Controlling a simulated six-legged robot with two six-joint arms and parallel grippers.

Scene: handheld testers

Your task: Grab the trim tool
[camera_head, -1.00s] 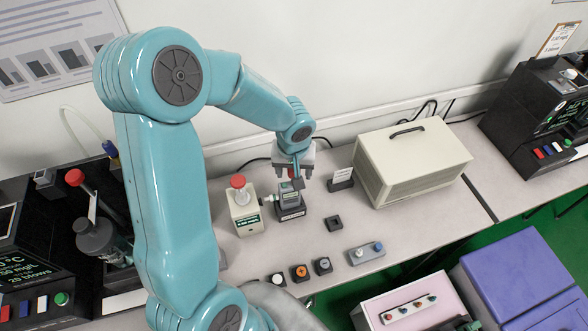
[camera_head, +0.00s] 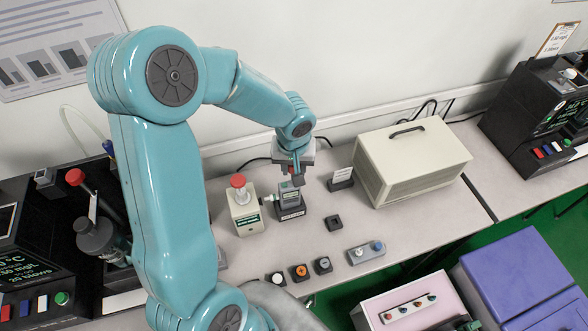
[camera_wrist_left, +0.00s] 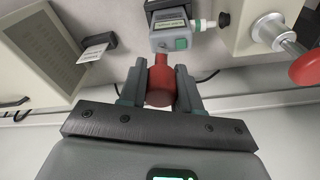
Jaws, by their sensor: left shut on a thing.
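My left gripper (camera_head: 293,177) is shut on a red, cylinder-shaped handle (camera_wrist_left: 160,86), which I take to be the trim tool. In the left wrist view the two grey fingers (camera_wrist_left: 160,92) press on its sides. A narrower red part reaches from it toward the grey handheld tester (camera_wrist_left: 170,36); whether it touches the tester I cannot tell. In the head view the tester (camera_head: 290,196) stands in a dark base just below the gripper, and the tool is mostly hidden by the fingers. My right gripper is not in view.
A white box with a red knob (camera_head: 240,210) stands left of the tester. A small black block (camera_head: 333,223), a sign holder (camera_head: 341,178) and a large beige case (camera_head: 412,160) stand to the right. Several small button blocks and a grey two-knob box (camera_head: 365,252) lie near the front edge.

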